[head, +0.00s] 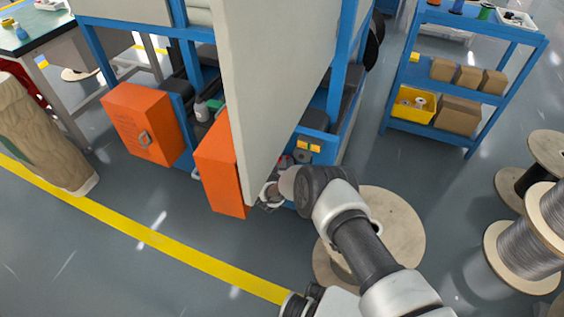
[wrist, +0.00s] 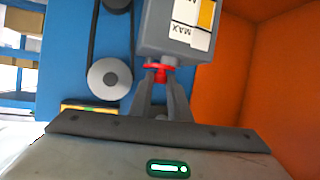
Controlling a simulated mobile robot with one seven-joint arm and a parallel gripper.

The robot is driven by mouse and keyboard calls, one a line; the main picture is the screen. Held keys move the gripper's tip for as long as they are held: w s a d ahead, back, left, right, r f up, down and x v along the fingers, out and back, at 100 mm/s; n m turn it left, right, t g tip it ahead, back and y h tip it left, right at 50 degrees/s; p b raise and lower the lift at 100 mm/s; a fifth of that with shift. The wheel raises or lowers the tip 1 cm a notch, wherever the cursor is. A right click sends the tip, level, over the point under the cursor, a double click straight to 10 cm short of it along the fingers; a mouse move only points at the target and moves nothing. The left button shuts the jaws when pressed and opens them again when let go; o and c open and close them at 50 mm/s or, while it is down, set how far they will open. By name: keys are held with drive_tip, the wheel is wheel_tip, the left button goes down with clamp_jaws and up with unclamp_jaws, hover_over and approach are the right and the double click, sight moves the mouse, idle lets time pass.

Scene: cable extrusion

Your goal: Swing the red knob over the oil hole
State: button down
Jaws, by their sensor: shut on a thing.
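The red knob (wrist: 160,74) shows in the wrist view just under a grey box (wrist: 178,35) with a white and yellow label reading "MAX". My gripper (wrist: 162,84) has its two fingertips closed around the knob. The fingers hide part of the knob. In the head view my gripper (head: 270,193) reaches in beside the pale machine panel, and the panel edge and my wrist hide much of it. I cannot make out the oil hole in either view.
An orange door (head: 222,172) stands open left of my gripper, and an orange wall (wrist: 275,80) fills the right of the wrist view. The pale panel (head: 265,80) hangs close to my arm. A grey pulley (wrist: 109,78) with a belt is on the blue plate. A wooden spool (head: 395,225) lies below my arm.

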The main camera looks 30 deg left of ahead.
drive_tip(key=shift+a+m+h, duration=0.5)
drive_tip(key=shift+m+h, duration=0.5)
drive_tip(key=shift+w, duration=0.1)
drive_tip(key=shift+t, duration=0.3)
drive_tip(key=c, duration=1.7)
unclamp_jaws()
drive_tip(key=shift+o, duration=0.2)
drive_tip(key=shift+d, duration=0.1)
